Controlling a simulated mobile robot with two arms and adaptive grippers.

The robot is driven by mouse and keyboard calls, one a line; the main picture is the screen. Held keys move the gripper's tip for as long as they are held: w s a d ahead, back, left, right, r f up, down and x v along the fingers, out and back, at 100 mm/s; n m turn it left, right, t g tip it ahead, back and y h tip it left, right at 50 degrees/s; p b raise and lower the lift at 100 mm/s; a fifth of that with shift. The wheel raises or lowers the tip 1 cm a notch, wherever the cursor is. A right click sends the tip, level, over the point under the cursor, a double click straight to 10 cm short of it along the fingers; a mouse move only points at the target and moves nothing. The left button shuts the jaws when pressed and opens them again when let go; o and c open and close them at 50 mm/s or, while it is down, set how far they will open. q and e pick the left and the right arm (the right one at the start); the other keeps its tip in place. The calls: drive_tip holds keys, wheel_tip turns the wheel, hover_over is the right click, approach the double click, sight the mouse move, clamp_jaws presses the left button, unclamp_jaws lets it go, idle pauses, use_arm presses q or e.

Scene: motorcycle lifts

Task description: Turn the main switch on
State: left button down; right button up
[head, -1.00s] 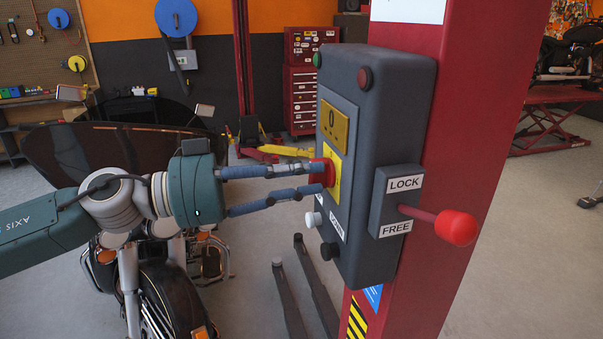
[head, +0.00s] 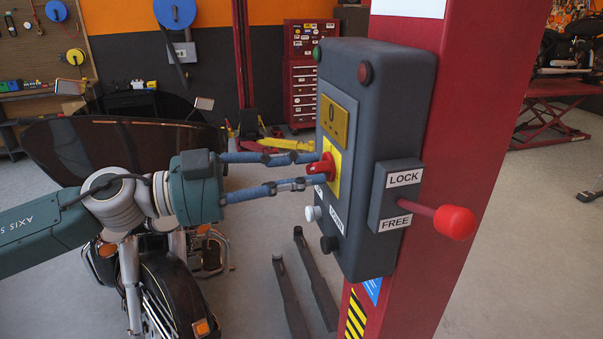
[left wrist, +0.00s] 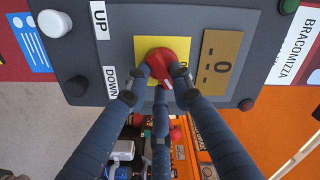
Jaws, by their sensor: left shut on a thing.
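The main switch is a red rotary knob (head: 320,166) on a yellow plate (head: 334,182), on the left face of the grey control box (head: 372,165). In the left wrist view the knob (left wrist: 165,62) sits between my fingers, with the yellow plate (left wrist: 143,45) behind it. My left gripper (head: 319,168) reaches in from the left and is shut on the knob. Its fingertips cover part of the knob and the plate's markings. The knob looks turned at an angle. My right gripper is not in view.
A brass plate marked 0 (head: 334,122) is above the switch. White (head: 313,214) and black (head: 328,244) buttons are below it. A red-ended LOCK/FREE lever (head: 452,222) sticks out right. The box hangs on a red post (head: 470,120). A motorcycle (head: 160,280) stands under my arm.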

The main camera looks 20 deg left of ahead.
use_arm(q)
drive_tip(key=shift+f+m+b, duration=0.2)
drive_tip(key=shift+m+b, duration=0.45)
drive_tip(key=shift+m, duration=2.65)
drive_tip(key=c, duration=1.5)
unclamp_jaws()
